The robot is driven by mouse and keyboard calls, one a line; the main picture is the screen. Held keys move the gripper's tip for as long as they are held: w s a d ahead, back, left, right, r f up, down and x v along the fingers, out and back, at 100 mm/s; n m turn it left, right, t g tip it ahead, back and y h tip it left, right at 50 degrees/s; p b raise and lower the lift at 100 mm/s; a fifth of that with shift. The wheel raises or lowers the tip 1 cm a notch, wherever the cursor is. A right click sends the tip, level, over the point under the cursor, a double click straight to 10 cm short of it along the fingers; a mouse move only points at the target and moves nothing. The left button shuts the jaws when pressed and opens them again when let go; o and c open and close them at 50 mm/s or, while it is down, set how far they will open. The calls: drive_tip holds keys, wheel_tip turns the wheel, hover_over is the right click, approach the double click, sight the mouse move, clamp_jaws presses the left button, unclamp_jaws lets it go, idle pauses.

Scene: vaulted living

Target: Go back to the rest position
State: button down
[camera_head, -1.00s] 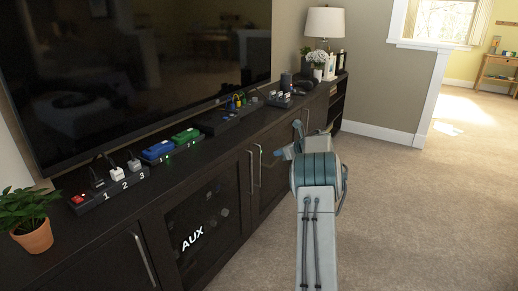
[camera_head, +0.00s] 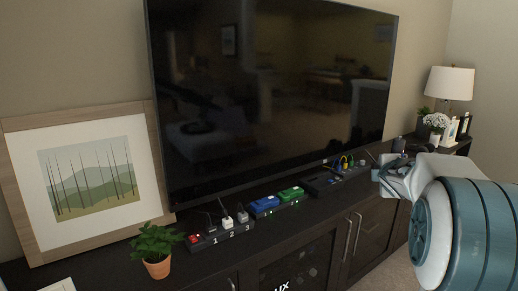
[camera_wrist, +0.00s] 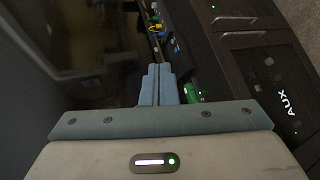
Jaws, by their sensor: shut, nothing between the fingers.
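My gripper (camera_wrist: 158,85) shows in the wrist view with its two blue-grey fingers pressed together and nothing between them. In the head view my arm comes in from the right edge and covers the right part of the cabinet; the fingertips there are hard to make out. In the wrist view the fingers point along the dark cabinet (camera_wrist: 245,50), with the screen on the left. The fingers look free of contact, though their exact height above the cabinet is unclear.
The dark cabinet (camera_head: 215,265) carries a potted plant (camera_head: 156,250), a numbered power strip (camera_head: 221,235), a blue device (camera_head: 264,204), a green device (camera_head: 290,194), a lamp (camera_head: 449,84) and white flowers (camera_head: 436,122). A large television (camera_head: 275,95) and a framed picture (camera_head: 90,180) stand behind.

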drive_tip(key=s+a+m+g+y+p, duration=0.1)
drive_tip(key=s+a+m+g+p, duration=0.2)
drive_tip(key=s, duration=0.9)
drive_tip(key=s+a+m+g+y+p, duration=0.2)
drive_tip(key=s+a+m, duration=0.5)
drive_tip(key=s+a, duration=0.4)
drive_tip(key=s+a+f+m+g+y+p, duration=0.1)
drive_tip(key=s+a+m+g+p, duration=0.3)
drive_tip(key=s, duration=0.9)
drive_tip(key=a+m+p, duration=0.1)
drive_tip(key=a+p, duration=0.1)
drive_tip(key=a, duration=0.1)
drive_tip(key=shift+a+m+g+y, duration=0.15)
drive_tip(key=shift+m+g+y, duration=0.15)
drive_tip(key=shift+g, duration=0.1)
drive_tip(key=shift+f, duration=0.1)
